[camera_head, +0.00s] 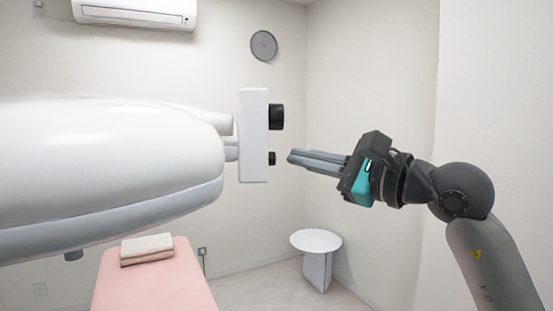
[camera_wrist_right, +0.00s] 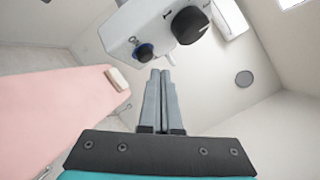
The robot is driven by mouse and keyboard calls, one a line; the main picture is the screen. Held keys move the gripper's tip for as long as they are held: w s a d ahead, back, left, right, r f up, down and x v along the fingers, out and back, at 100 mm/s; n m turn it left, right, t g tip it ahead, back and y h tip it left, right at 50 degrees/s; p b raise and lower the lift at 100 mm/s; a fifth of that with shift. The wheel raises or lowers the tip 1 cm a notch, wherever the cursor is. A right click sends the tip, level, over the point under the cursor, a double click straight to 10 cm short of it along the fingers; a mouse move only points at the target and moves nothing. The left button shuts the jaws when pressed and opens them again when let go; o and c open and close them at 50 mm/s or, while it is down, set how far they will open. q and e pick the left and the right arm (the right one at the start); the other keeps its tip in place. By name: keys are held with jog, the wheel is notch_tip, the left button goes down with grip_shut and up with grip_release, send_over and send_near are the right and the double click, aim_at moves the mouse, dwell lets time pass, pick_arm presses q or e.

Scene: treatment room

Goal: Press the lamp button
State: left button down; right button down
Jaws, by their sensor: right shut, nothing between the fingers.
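The lamp (camera_head: 110,165) is a large white rounded body on the left of the head view, with a white control box (camera_head: 253,135) at its right end. A black knob (camera_head: 276,117) sticks out high on the box, and a small dark button (camera_head: 272,158) sits lower. The wrist view shows the button (camera_wrist_right: 145,52) with a bluish collar and the larger knob (camera_wrist_right: 189,25). My right gripper (camera_head: 291,157) is shut and empty, its fingertips pointing left at about the button's height, with a small gap showing between them. My left gripper is not in view.
A pink treatment bed (camera_head: 155,280) with folded towels (camera_head: 147,249) stands below the lamp. A small round white table (camera_head: 316,241) stands at the back. A clock (camera_head: 264,45) and an air conditioner (camera_head: 135,12) are on the walls. Space around my right gripper looks clear.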

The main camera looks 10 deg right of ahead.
jog(key=shift+a, duration=0.45)
jog(key=shift+a, duration=0.45)
dwell(0.5)
jog(key=shift+d, duration=0.1)
jog(key=shift+d+b, duration=0.45)
jog(key=shift+d, duration=0.4)
jog(key=d+b, duration=0.1)
jog(key=d, duration=0.3)
jog(key=d+b, duration=0.1)
jog(key=d, duration=0.1)
jog(key=shift+s+b, duration=0.3)
dwell(0.9)
